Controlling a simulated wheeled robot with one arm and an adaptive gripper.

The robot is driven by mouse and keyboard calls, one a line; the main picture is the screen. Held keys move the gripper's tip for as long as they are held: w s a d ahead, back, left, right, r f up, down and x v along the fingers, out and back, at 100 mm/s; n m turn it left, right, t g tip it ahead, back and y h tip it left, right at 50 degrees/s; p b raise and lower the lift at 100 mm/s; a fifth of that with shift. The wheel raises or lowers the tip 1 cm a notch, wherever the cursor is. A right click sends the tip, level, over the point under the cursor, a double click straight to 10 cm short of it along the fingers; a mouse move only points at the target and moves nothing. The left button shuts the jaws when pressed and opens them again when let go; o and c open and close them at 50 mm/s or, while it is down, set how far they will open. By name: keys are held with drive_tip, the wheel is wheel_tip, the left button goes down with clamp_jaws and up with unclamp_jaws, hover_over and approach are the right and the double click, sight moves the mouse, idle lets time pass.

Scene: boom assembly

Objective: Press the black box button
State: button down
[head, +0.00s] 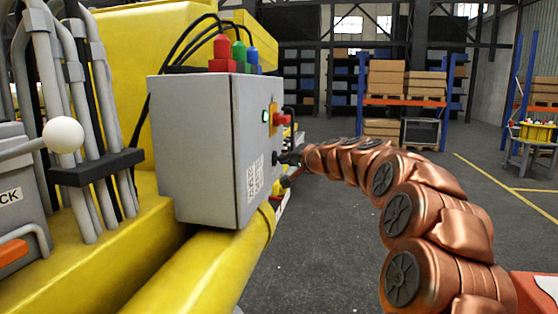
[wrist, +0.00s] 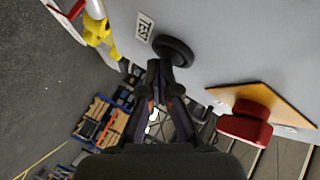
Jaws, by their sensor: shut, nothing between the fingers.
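The grey control box (head: 195,150) stands on the yellow boom at the left of the head view. In the wrist view its grey face (wrist: 240,45) carries a round black button (wrist: 175,48) beside a small white label (wrist: 144,27), which seems to read TEST. My gripper (head: 285,158) is at the box's right-hand face in the head view. In the wrist view my gripper (wrist: 163,68) is shut and empty, with its fingertips right at the black button's edge. I cannot tell whether they touch it or whether it is pressed in.
A red knob (wrist: 245,122) on a yellow-orange plate (wrist: 265,98) juts from the same face near my gripper. A green lit indicator (head: 265,116) is beside it. Red, green and blue connectors with black cables top the box. Open floor (head: 335,235) lies to the right.

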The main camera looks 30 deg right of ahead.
drive_tip(key=shift+s+d, duration=0.6)
drive_tip(key=shift+d, duration=0.05)
drive_tip(key=s+d+b, duration=0.1)
drive_tip(key=s+d, duration=0.2)
drive_tip(key=shift+s+d, duration=0.15)
drive_tip(key=shift+d, duration=0.25)
idle(0.5)
idle(0.6)
